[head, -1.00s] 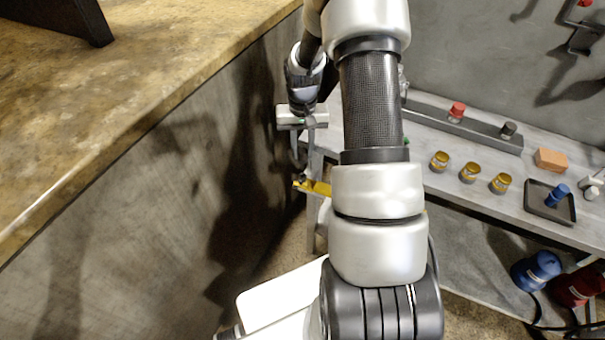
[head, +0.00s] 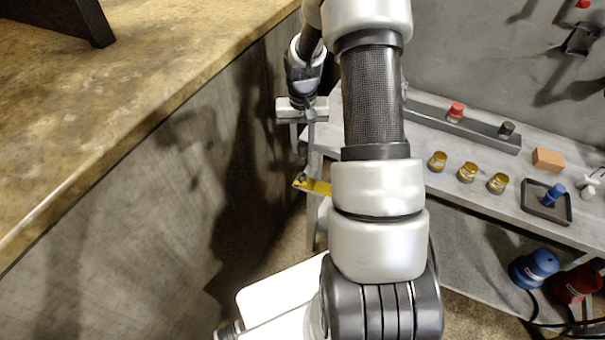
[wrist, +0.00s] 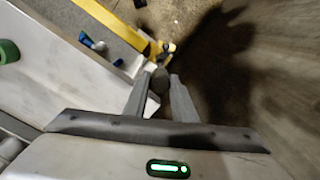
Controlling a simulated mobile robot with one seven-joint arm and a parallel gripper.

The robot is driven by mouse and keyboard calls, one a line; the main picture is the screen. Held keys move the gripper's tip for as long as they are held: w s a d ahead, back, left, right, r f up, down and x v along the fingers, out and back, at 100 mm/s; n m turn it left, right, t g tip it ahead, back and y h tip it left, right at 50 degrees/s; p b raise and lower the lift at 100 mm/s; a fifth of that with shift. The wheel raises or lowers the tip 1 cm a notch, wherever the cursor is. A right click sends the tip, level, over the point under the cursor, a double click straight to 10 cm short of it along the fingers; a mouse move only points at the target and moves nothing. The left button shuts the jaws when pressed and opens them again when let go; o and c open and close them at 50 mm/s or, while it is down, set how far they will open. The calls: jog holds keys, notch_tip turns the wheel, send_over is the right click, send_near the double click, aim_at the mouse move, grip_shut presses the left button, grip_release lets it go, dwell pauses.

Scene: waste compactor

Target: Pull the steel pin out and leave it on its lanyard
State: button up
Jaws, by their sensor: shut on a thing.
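My gripper (head: 304,147) is beside the grey panelled wall, above a yellow bar (head: 314,186). In the wrist view its fingertips (wrist: 159,85) are shut on a dark rounded end (wrist: 158,79), which I take to be the steel pin's head. The rest of the pin is hidden behind that end. The yellow bar also shows in the wrist view (wrist: 118,25), with a small fitting (wrist: 163,47) at its near end, apart from the fingertips. I cannot make out the lanyard.
A worktable (head: 440,195) on the right holds yellow-topped cylinders (head: 467,172), an orange block (head: 547,160) and a dark tray (head: 555,215) with a blue piece. A brown countertop (head: 150,80) edges the left. Blue and red connectors (head: 535,268) sit below the table.

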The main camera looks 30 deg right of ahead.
jog(key=shift+r+p, duration=2)
jog(key=shift+r, duration=1.45)
jog(key=shift+d, duration=0.1)
jog(key=w+d, duration=0.2)
jog(key=d, duration=1)
jog(key=shift+d, duration=0.35)
dwell(0.3)
jog(key=shift+w, duration=0.1)
jog(key=shift+f, duration=0.25)
jog(key=shift+f+b, duration=0.3)
jog(key=o, duration=1.2)
jog(key=shift+c, duration=0.2)
